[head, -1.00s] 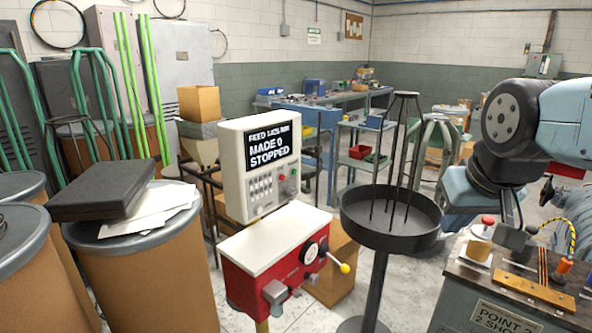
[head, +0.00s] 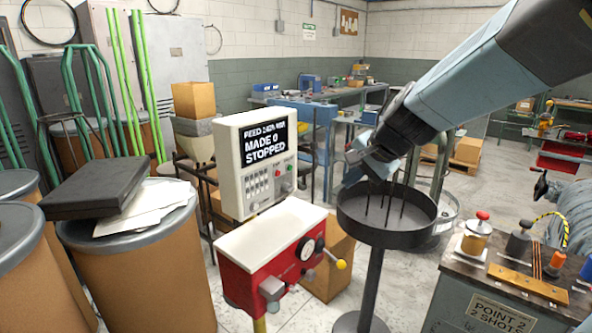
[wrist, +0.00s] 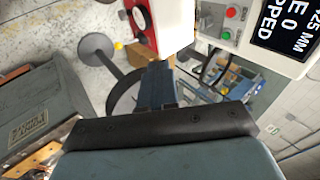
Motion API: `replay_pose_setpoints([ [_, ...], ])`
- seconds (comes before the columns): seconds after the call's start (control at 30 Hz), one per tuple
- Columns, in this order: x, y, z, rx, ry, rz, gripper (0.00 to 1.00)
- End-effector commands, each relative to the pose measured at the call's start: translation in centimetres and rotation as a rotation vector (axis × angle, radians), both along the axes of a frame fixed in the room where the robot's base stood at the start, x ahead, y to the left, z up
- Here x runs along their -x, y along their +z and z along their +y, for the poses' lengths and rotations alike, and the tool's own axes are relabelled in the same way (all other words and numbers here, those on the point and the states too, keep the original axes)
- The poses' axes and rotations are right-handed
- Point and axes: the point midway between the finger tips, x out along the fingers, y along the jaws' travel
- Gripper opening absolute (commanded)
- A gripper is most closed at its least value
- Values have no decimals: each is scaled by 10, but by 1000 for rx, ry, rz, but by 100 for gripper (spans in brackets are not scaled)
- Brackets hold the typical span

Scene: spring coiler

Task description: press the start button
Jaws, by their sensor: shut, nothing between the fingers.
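The cream control panel (head: 240,165) stands left of centre in the head view. Its dark screen (head: 268,143) reads MADE 0 and STOPPED. Small buttons sit beside a row of sliders below the screen. In the wrist view a green button (wrist: 226,34) and a red button (wrist: 231,12) show clearly on the panel; their labels are too small to read. My gripper (head: 352,174) is shut and empty, above the round black tray and right of the panel, apart from the buttons. Its fingers (wrist: 158,75) also show in the wrist view.
The round black tray (head: 350,224) with upright rods stands on a post right of the panel. A red box with a white top (head: 270,232) is in front of the panel. Brown drums (head: 130,265) stand left. A grey bench (head: 500,285) stands front right.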

Motion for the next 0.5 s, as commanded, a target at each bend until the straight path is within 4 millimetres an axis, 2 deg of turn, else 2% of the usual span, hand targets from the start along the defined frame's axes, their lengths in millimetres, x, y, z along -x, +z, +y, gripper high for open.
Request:
replay_pose_setpoints([
  [0.03, -17, -7, 7, -56, -51, 26, 0],
  [0.2, -66, -27, 26, -239, -237, 99, 0],
  [0.33, -94, -42, 34, -350, -363, 152, 0],
  [0.5, -116, -56, 40, -434, -466, 197, 0],
])
